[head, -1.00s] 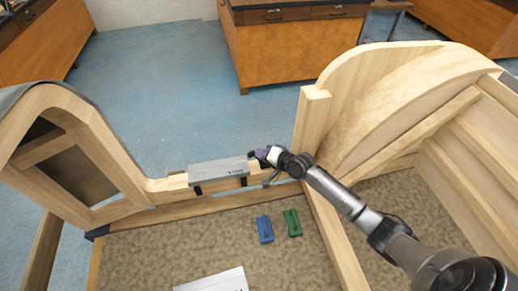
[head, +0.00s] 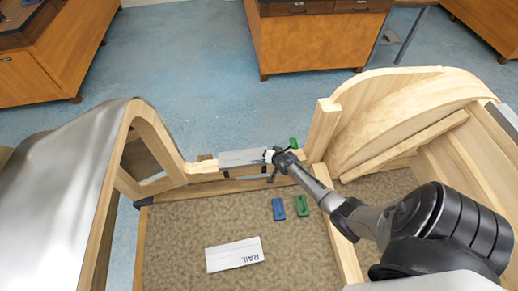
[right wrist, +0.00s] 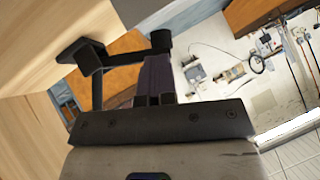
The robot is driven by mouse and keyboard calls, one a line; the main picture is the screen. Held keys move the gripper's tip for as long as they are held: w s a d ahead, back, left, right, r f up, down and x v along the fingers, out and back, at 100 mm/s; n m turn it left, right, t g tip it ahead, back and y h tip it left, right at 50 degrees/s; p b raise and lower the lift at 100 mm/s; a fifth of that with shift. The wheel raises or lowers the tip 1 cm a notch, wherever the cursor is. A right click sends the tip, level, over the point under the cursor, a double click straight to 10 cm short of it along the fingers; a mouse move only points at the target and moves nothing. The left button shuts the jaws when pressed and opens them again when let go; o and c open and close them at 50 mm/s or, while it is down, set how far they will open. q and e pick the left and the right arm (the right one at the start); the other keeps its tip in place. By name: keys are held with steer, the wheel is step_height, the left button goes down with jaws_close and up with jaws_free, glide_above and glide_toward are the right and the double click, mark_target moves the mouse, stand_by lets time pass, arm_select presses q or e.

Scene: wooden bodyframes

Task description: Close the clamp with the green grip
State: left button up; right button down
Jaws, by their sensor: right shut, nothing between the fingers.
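A green piece (head: 293,143) shows just past the wooden rail, beside the tip of my right gripper (head: 272,156); I cannot tell whether it is the clamp's green grip. Another green piece (head: 301,204) lies on the brown surface inside the frame. My right gripper is shut and empty at the right end of a grey plate (head: 242,157) on the rail. In the right wrist view the shut fingers (right wrist: 154,92) are beside a black bracket-like part (right wrist: 88,54). Its contact with the fingers is unclear. My left gripper is out of view.
A blue piece (head: 278,208) lies beside the green one. A white card marked RAIL (head: 234,254) lies nearer. Tall wooden panels (head: 322,128) stand right of my gripper, and a curved wooden frame (head: 145,150) stands at left. Open blue floor (head: 190,70) is beyond.

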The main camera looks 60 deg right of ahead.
steer(key=shift+w+a+f, duration=0.1)
steer(key=shift+w+f, duration=0.1)
steer(key=shift+f, duration=0.2)
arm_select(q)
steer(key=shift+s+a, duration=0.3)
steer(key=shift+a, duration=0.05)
arm_select(e)
steer(key=shift+w+a+f, duration=0.15)
steer(key=shift+a+f, duration=0.05)
steer(key=shift+f, duration=0.5)
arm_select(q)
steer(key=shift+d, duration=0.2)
arm_select(e)
steer(key=shift+w, duration=0.1)
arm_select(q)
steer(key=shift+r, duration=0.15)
arm_select(e)
steer(key=shift+a, duration=0.1)
